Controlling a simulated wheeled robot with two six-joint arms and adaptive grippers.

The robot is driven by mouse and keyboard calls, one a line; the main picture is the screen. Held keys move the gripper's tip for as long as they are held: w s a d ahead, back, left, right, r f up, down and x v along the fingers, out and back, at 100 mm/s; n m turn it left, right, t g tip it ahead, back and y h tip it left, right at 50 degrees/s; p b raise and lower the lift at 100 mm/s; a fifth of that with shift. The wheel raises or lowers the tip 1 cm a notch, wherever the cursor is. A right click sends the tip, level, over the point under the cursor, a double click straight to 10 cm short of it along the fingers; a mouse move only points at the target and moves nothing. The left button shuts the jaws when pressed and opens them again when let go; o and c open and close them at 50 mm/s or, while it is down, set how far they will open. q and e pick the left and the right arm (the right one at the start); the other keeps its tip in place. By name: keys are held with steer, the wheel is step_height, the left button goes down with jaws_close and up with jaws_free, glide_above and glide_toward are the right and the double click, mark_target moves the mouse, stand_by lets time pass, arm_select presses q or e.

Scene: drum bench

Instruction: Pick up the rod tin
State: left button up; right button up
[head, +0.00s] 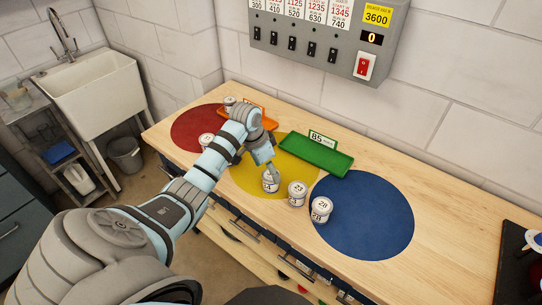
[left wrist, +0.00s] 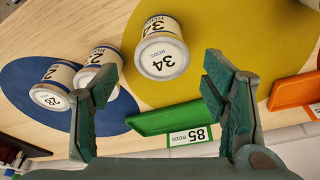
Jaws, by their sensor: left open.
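Several white tins with dark numbers stand on the bench. The tin marked 34 (head: 269,186) stands on the front of the yellow disc; in the left wrist view its label reads 34 RODS (left wrist: 162,55). My left gripper (head: 272,170) is open, just above and behind this tin in the head view. In the left wrist view the tin shows between and beyond the two spread fingers (left wrist: 160,72). A tin marked 23 (head: 297,193) and one marked 28 (head: 321,209) stand close by on the right. My right gripper is not in view.
A green tray (head: 322,157) with a card marked 85 lies behind the yellow disc (head: 300,171). An orange tray (head: 268,122) is partly hidden by my arm. The blue disc (head: 365,220) is mostly clear. Two more tins stand at the red disc (head: 188,127).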

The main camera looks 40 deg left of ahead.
mark_target(269, 175)
arm_select(q)
steer(key=x, duration=0.7)
steer(key=shift+s+a+b, duration=0.25)
steer(key=shift+s+b, duration=0.1)
steer(key=shift+b, duration=0.05)
steer(key=c, duration=1.4)
steer(key=shift+r, duration=0.1)
